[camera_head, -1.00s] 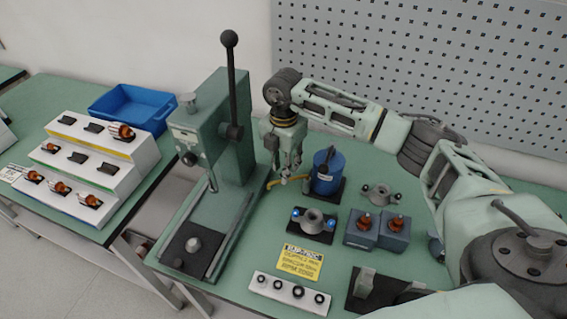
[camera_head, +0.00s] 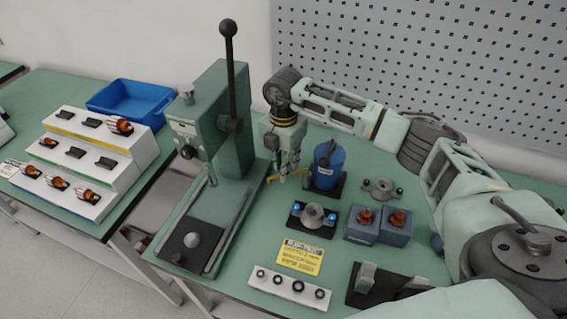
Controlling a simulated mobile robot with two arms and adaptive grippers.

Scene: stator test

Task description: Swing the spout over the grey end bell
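The blue pot (camera_head: 329,168) stands on a dark base in the middle of the table. A thin yellow spout (camera_head: 272,178) sticks out to its left, low down. My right gripper (camera_head: 291,177) points down just left of the pot, with its fingertips at the spout. The fingers are too small to tell whether they grip it. A grey end bell (camera_head: 314,213) sits on a black fixture with blue spots, in front of the pot. A similar grey part (camera_head: 383,188) lies right of the pot. My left gripper is out of view.
A green press (camera_head: 215,150) with a tall black lever stands close left of my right gripper. Two blue-grey blocks with copper parts (camera_head: 378,226), a yellow sign (camera_head: 300,256) and a white strip with black rings (camera_head: 289,287) lie nearer.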

